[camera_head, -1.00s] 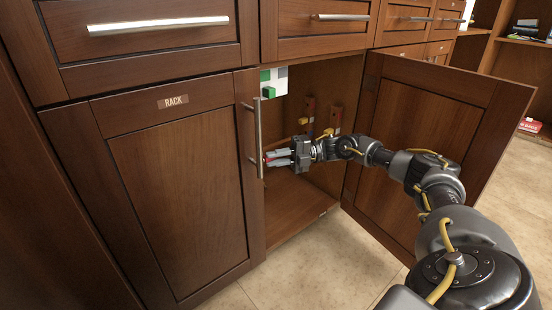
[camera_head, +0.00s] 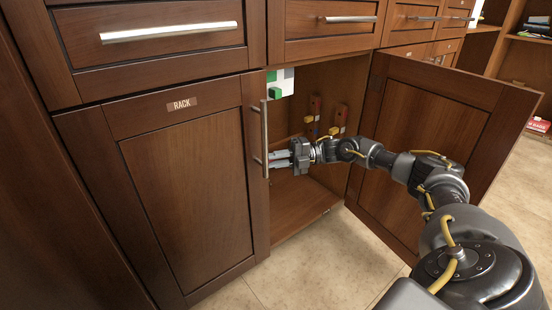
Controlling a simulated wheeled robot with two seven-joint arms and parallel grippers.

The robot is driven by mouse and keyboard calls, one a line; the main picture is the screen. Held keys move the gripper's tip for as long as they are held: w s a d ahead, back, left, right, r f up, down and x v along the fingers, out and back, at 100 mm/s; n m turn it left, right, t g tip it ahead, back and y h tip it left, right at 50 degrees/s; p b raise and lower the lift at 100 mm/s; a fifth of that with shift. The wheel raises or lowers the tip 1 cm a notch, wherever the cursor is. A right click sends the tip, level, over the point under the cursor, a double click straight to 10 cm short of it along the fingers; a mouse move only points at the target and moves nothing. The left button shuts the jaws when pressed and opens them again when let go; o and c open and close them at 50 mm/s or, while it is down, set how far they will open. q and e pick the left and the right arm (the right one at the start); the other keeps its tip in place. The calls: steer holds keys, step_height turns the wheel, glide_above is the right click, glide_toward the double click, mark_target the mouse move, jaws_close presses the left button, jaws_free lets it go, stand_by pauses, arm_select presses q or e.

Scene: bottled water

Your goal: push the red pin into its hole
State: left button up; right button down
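My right gripper (camera_head: 279,159) reaches in from the right through the open cabinet doorway. Its two grey fingers point left, and their tips show close to the long vertical handle of the shut left door. I cannot make out clearly whether anything is between the fingers. No red pin shows clearly, and no hole for it can be picked out. A white panel with green blocks (camera_head: 280,84) shows inside the cabinet, at the upper left of the opening. My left gripper is not in view.
The shut left door (camera_head: 185,195) has a RACK label (camera_head: 182,104). Two reddish upright pieces with yellow parts (camera_head: 315,108) (camera_head: 340,120) are on the cabinet's back. The cabinet floor (camera_head: 295,215) looks clear.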

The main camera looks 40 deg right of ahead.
steer(key=shift+a, duration=0.25)
steer(key=c, duration=1.3)
jaws_free()
steer(key=shift+o, duration=0.2)
steer(key=p+v, duration=0.3)
steer(key=v, duration=0.4)
steer(key=shift+d, duration=0.25)
